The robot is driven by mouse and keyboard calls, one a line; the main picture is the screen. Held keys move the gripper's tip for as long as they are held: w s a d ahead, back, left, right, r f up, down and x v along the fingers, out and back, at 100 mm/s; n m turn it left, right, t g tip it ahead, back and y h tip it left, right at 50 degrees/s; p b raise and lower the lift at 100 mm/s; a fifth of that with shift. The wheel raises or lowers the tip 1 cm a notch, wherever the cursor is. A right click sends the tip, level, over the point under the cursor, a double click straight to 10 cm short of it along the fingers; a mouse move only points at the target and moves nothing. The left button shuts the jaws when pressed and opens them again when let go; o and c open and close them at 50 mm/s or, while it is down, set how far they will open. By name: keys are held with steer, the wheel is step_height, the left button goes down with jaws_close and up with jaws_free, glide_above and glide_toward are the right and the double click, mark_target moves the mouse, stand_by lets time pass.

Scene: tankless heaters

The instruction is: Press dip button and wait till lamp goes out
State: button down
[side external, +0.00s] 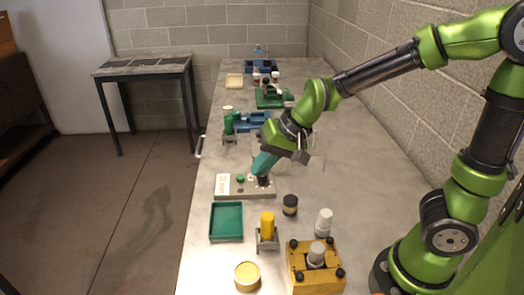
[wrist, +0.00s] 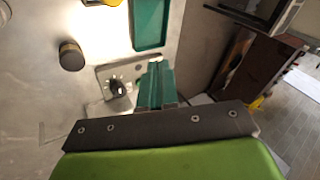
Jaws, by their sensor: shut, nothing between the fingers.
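A light grey control panel (side external: 230,195) lies on the bench. It carries a green round part (side external: 240,178), a small dark part (side external: 240,190) and a black knob (side external: 263,181) at its right end. In the wrist view the knob (wrist: 117,87) has pale marks around it. I cannot tell which part is the dip button or the lamp, or whether any lamp is lit. My gripper (side external: 262,171), with teal fingers, is shut and empty, pointing down just above the knob end of the panel; contact is unclear. In the wrist view the fingers (wrist: 157,72) hide part of the panel.
A green tray (side external: 211,222), a yellow cylinder in a holder (side external: 267,241), a black-lidded jar (side external: 290,205), a white bottle (side external: 324,222) and a yellow fixture (side external: 302,277) stand in front. Blue and green parts (side external: 251,122) sit behind. The bench's right side is mostly clear.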

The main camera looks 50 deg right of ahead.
steer(key=w+d+f+m+t+h, duration=0.1)
steer(key=w+d+f+m+h, duration=0.15)
steer(key=w+f, duration=0.45)
step_height(320, 180, up, 4)
steer(key=m+t+h, duration=0.2)
steer(key=t+h, duration=0.1)
glide_above(243, 178)
steer(key=shift+f+y, duration=0.15)
steer(key=shift+y, duration=0.1)
steer(key=shift+f, duration=0.15)
steer(key=shift+f, duration=4.25)
steer(key=shift+f, duration=0.1)
steer(key=shift+f, duration=0.35)
